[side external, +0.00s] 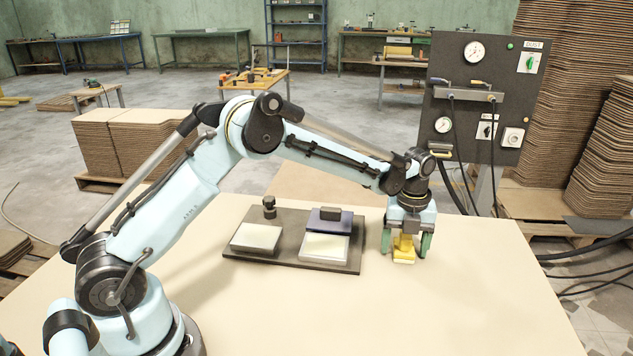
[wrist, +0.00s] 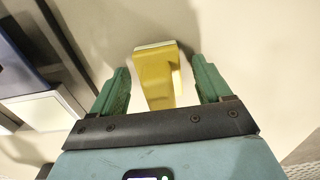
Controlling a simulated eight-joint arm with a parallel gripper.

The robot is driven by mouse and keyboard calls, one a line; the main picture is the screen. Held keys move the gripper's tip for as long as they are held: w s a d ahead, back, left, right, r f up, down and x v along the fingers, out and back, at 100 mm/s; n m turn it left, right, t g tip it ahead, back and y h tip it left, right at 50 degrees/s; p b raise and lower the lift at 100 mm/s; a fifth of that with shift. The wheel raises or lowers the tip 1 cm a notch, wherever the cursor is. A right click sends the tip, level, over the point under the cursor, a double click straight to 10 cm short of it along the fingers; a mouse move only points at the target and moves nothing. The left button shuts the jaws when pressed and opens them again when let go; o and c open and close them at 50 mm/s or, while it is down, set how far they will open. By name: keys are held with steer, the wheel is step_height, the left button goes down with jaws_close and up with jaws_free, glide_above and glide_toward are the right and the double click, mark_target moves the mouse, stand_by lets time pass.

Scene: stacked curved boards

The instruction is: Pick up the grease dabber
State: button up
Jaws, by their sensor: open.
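A yellow block-like tool with a narrower upright handle and a pale edge at its base, which I take to be the grease dabber (side external: 404,256), stands on the cream table. It also shows in the wrist view (wrist: 155,82), between my fingers. My gripper (side external: 406,248) points down over it with its two green fingers on either side. In the wrist view my gripper (wrist: 160,68) is open, with a gap between each finger and the yellow tool. The top of the handle is partly hidden by the gripper in the side view.
A dark tray (side external: 290,257) left of the gripper bears two pale-topped pads, a dark-blue lid piece (side external: 321,222) and a black knob (side external: 269,207). A gauge panel (side external: 480,95) stands behind the table. The table's front (side external: 400,315) is clear.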

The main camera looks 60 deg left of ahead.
steer(key=shift+c, duration=0.4)
steer(key=c, duration=1.2)
steer(key=shift+r, duration=0.1)
steer(key=shift+r, duration=0.5)
step_height(320, 180, up, 3)
steer(key=shift+f, duration=0.1)
steer(key=s+d+r, duration=0.2)
steer(key=d, duration=0.1)
steer(key=s+d+r, duration=0.2)
steer(key=d, duration=0.1)
steer(key=s+d+r, duration=0.2)
steer(key=d+r, duration=0.1)
steer(key=shift+s+d, duration=0.3)
steer(key=shift+s, duration=0.05)
steer(key=o, duration=0.6)
steer(key=c, duration=0.3)
